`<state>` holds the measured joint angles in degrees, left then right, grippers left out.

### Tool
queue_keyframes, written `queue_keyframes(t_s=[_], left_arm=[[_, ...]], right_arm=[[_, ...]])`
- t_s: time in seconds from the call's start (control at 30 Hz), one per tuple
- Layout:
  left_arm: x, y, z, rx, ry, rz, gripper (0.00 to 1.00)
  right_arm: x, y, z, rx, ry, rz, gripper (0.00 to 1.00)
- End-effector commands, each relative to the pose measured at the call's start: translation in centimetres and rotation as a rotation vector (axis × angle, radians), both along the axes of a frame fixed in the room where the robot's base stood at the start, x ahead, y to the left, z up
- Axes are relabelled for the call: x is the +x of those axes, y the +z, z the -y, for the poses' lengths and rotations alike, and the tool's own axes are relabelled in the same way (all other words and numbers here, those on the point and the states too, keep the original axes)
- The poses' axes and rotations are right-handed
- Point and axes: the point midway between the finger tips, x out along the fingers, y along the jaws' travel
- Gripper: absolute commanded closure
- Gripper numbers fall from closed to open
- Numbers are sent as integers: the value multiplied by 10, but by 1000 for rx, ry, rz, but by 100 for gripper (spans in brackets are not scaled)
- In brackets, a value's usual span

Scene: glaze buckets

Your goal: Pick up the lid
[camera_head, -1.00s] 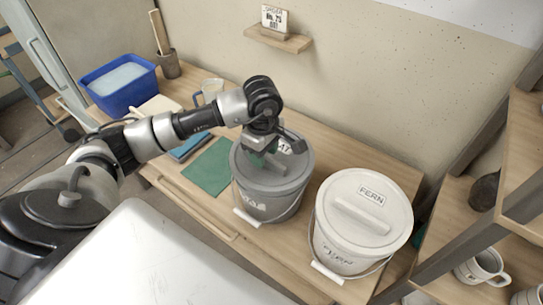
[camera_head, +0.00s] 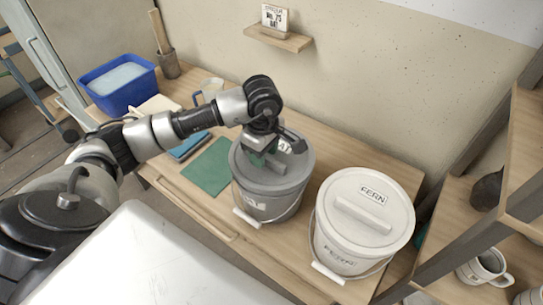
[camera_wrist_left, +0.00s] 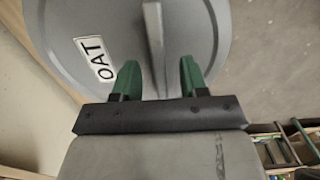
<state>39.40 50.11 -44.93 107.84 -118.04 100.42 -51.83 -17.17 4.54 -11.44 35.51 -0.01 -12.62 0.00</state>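A grey lid (camera_head: 296,170) with an OAT label sits on the grey bucket (camera_head: 266,207) on the bench. My left gripper (camera_head: 262,158) reaches over this lid from the left and hides part of its top. In the left wrist view the lid (camera_wrist_left: 90,25) has a raised bar handle (camera_wrist_left: 153,45). My green left fingers (camera_wrist_left: 160,78) are apart, one on each side of the bar, with gaps visible beside it. A white lid (camera_head: 362,212) marked FERN sits on the white bucket (camera_head: 338,250) to the right. My right gripper is not in view.
A green mat (camera_head: 208,167) lies left of the grey bucket. Wooden shelves with a mug (camera_head: 484,266) rise at the right.

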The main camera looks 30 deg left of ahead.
Motion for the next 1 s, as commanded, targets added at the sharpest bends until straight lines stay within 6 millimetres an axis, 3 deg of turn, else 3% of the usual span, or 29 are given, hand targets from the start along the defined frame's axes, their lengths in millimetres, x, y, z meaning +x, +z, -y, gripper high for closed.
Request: queue_keyframes(t_s=[0.03, 0.27, 0.77, 0.87, 1.0], left_arm=[[0, 0, 0, 0, 0, 0, 64], [0, 0, 0, 0, 0, 0, 99], [0, 3, 0, 0, 0, 0, 100], [0, 8, 0, 0, -1, 0, 100], [1, 23, 0, 0, 0, 7, 100]], right_arm=[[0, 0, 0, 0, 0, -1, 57], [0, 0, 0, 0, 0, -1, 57], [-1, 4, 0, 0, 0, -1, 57], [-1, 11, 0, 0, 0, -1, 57], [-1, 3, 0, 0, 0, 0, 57]])
